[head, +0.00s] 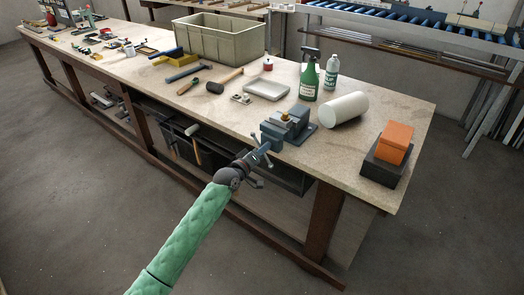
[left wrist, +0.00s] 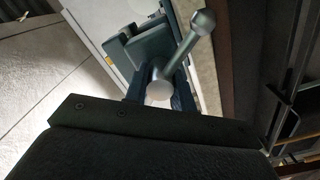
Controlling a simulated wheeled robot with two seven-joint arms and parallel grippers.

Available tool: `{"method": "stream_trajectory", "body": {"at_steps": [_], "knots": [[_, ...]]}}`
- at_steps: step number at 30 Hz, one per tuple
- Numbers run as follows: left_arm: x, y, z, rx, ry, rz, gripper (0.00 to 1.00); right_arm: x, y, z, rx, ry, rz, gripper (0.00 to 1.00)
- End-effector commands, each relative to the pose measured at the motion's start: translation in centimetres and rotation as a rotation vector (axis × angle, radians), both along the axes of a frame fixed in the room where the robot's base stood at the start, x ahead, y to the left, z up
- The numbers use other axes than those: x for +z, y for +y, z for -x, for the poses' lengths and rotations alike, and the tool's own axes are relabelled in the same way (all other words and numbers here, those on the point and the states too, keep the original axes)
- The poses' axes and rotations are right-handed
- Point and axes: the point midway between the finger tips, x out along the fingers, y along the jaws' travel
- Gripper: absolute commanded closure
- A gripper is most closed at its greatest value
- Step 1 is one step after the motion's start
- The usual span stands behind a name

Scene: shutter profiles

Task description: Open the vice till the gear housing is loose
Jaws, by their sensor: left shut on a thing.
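The blue-grey vice (head: 300,134) is mounted at the front edge of the workbench. A small brass-coloured piece, seemingly the gear housing (head: 286,116), sits at its jaws. Whether it is loose or clamped cannot be told. My left gripper (head: 262,152) is in front of the vice, shut on the vice handle (head: 255,138). In the left wrist view the handle (left wrist: 181,47) slants up to a ball end, and the round screw end faces me. The vice body (left wrist: 142,48) lies behind it. The gear housing does not show there. My right gripper is not in view.
A white cylinder (head: 345,110) lies right of the vice. An orange block (head: 395,138) on a dark block stands farther right. A tray (head: 266,89), mallet (head: 216,87) and green spray bottle (head: 308,80) are behind. The floor before the bench is clear.

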Motion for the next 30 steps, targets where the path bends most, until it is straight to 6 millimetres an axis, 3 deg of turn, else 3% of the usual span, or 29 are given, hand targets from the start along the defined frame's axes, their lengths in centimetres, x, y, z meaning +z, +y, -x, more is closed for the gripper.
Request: {"method": "stream_trajectory", "body": {"at_steps": [18, 19, 22, 30], "knots": [[0.36, 0.03, -0.14, 0.001, -0.003, 0.004, 1.0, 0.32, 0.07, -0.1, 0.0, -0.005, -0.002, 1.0], [0.36, 0.03, -0.14, 0.001, -0.003, 0.004, 0.73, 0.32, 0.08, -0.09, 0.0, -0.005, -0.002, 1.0], [0.34, 0.01, -0.13, 0.001, -0.003, 0.004, 0.53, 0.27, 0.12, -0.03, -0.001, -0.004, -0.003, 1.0], [0.13, 0.03, -0.03, 0.001, 0.0, 0.003, 0.53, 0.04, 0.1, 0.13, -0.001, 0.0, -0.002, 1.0]]}}
